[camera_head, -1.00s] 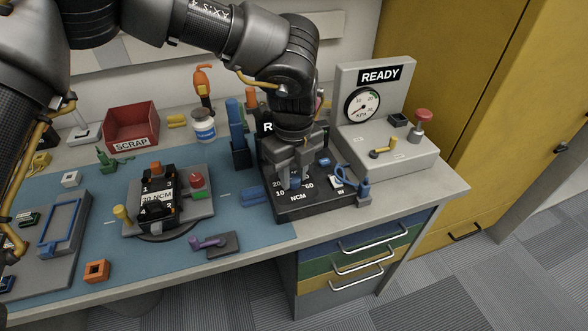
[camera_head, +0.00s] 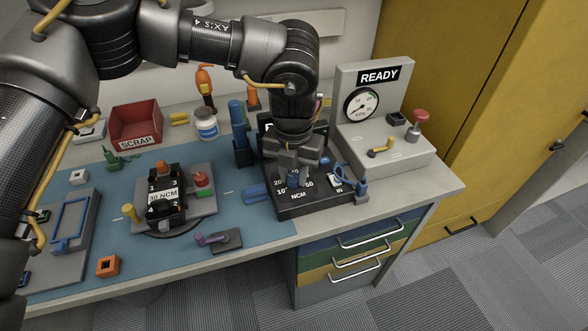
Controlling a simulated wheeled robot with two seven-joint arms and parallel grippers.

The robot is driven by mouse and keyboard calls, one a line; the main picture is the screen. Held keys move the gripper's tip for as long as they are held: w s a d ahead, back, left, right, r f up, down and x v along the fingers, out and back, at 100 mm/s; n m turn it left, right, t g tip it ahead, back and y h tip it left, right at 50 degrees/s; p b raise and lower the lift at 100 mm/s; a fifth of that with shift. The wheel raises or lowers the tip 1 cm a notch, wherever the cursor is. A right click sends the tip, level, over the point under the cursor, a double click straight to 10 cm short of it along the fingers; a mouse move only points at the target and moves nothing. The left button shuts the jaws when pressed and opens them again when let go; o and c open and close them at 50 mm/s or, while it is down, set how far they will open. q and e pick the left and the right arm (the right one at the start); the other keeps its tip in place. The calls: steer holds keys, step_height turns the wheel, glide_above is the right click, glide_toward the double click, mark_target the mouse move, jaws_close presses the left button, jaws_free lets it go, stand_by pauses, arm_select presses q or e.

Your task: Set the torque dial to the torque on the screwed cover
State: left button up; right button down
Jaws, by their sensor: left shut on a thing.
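My left gripper (camera_head: 293,178) points straight down and is shut on the blue torque dial (camera_head: 292,183) of a black dial unit (camera_head: 318,202) at the right of the bench. The numbers 10, 20 and 60 and the letters NCM show around the dial. The fingers hide the rest of the scale, and the dial's pointer cannot be read. The screwed cover (camera_head: 164,195), black with numbered corners, sits in a grey fixture at the middle left. Its white label seems to read 30 NCM. My right gripper is not in view.
A grey READY station (camera_head: 388,140) with a gauge and red knob stands right of the dial unit. A red SCRAP bin (camera_head: 136,123) is at the back left. A purple-handled lever (camera_head: 212,239) lies in front.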

mark_target(294, 177)
arm_select(q)
steer(key=shift+m, duration=1.9)
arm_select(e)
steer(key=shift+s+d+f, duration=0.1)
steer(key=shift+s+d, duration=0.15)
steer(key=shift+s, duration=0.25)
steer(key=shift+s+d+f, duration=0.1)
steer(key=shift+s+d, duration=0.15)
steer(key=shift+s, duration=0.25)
arm_select(q)
steer(key=shift+p, duration=0.3)
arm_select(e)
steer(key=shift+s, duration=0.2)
arm_select(q)
steer(key=o, duration=1)
steer(key=shift+c, duration=0.2)
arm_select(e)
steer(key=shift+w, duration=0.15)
arm_select(q)
step_height(294, 177, up, 11)
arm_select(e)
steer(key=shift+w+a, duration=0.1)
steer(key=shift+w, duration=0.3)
arm_select(q)
steer(key=shift+f, duration=0.1)
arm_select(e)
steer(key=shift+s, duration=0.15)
